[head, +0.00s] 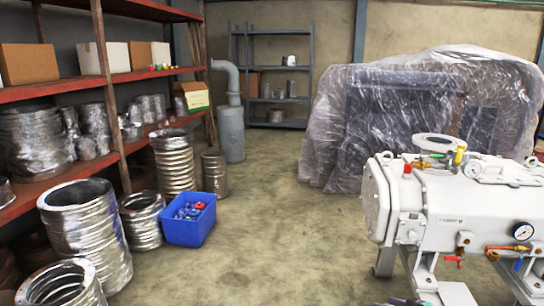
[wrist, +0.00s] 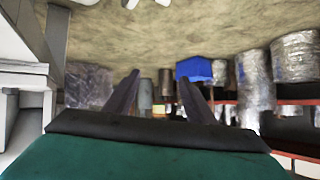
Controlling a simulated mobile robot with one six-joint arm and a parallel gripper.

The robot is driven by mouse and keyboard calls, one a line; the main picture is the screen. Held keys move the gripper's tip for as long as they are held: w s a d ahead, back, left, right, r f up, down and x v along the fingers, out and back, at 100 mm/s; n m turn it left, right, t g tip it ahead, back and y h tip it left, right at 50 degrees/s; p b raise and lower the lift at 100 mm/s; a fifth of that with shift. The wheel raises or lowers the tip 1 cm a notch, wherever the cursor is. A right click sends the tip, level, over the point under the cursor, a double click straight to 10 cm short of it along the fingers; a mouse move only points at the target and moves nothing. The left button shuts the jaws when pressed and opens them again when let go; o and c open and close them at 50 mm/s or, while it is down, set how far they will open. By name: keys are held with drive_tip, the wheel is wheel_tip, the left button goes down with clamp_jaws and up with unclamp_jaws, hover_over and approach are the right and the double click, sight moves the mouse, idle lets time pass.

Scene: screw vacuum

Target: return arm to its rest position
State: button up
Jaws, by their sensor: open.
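My gripper (wrist: 159,76) shows in the wrist view with its two dark fingers apart and nothing between them. The wrist view is upside down, with the floor at the top. The fingers point across the room toward the far shelves, and no object touches them. In the head view, a small dark and coloured shape at the bottom edge, below the white machine, is too cut off to identify. The rest of my arm cannot be made out there.
A white vacuum machine (head: 440,215) with a gauge and valves stands at the right. A plastic-wrapped bulk (head: 410,120) is behind it. Red shelves (head: 140,75), metal ducts (head: 85,230) and a blue crate (head: 190,228) line the left. The middle floor (head: 275,235) is clear.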

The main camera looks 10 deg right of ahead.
drive_tip(key=s+a+f+n+g+y+p, duration=0.2)
drive_tip(key=a+f+g+p, duration=0.15)
drive_tip(key=a, duration=1.05)
drive_tip(key=s+a+f+n+g+y+p, duration=0.1)
drive_tip(key=s+a+f+g+p, duration=0.2)
drive_tip(key=a, duration=1.1)
drive_tip(key=s+a+f+n+g+p, duration=0.1)
drive_tip(key=s+a+f+g+p, duration=0.15)
drive_tip(key=s+a, duration=0.3)
drive_tip(key=s+a+f+g+p, duration=0.1)
drive_tip(key=s+a+g+p, duration=0.15)
drive_tip(key=s+a, duration=0.35)
drive_tip(key=s+a+f+g+h+p, duration=0.2)
drive_tip(key=s+g+h+p, duration=0.15)
drive_tip(key=s, duration=0.95)
drive_tip(key=s+d+m+g+h, duration=0.1)
drive_tip(key=s+d+m+h, duration=0.2)
drive_tip(key=d+m, duration=0.2)
drive_tip(key=shift+s+d+r+m, duration=0.25)
drive_tip(key=shift+d+r+m, duration=0.05)
drive_tip(key=shift+d+m, duration=0.15)
drive_tip(key=shift+c, duration=0.4)
